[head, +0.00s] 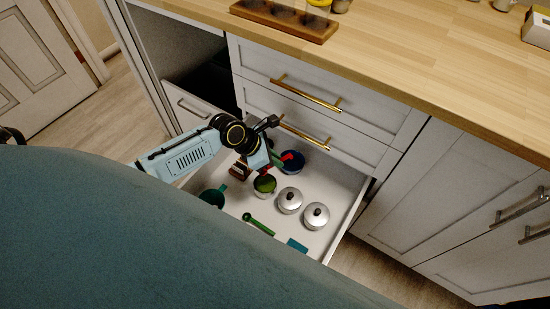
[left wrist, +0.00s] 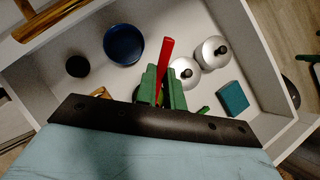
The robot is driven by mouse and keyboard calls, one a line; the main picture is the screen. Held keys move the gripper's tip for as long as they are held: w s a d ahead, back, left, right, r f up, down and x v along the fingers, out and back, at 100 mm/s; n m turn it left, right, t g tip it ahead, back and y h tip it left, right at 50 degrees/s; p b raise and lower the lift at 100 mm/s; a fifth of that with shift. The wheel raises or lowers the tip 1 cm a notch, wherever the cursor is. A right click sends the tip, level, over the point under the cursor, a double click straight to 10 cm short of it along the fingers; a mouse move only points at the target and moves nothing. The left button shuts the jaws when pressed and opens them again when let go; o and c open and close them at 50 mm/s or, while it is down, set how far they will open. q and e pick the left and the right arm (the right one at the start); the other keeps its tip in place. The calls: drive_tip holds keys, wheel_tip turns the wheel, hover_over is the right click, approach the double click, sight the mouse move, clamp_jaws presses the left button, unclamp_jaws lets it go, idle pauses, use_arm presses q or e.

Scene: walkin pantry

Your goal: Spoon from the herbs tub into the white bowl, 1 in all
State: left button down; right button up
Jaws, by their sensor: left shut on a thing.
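My left gripper (head: 276,160) reaches down into the open drawer and is shut on a thin red handle (head: 290,156). The red handle also shows in the left wrist view (left wrist: 165,62), between the green fingers (left wrist: 163,88). Its lower end is hidden, so I cannot see a spoon bowl. Just below the gripper in the head view stands a tub with green contents (head: 265,184), which looks like the herbs tub; the gripper hides it in the left wrist view. I see no white bowl. My right gripper is not in view.
The drawer (head: 345,212) also holds a blue bowl (head: 292,163), two silver lidded pots (head: 289,201) (head: 315,216), a green utensil (head: 258,224), a teal block (head: 297,245) and a dark green vessel (head: 212,198). The wooden counter (head: 420,60) overhangs behind, mostly clear.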

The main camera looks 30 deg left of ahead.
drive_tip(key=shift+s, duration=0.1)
use_arm(q)
drive_tip(key=shift+p, duration=0.7)
drive_tip(key=shift+f, duration=0.15)
drive_tip(key=shift+f+b, duration=0.55)
drive_tip(key=shift+f, duration=0.6)
drive_tip(key=shift+f+b, duration=0.95)
drive_tip(key=shift+f, duration=1.8)
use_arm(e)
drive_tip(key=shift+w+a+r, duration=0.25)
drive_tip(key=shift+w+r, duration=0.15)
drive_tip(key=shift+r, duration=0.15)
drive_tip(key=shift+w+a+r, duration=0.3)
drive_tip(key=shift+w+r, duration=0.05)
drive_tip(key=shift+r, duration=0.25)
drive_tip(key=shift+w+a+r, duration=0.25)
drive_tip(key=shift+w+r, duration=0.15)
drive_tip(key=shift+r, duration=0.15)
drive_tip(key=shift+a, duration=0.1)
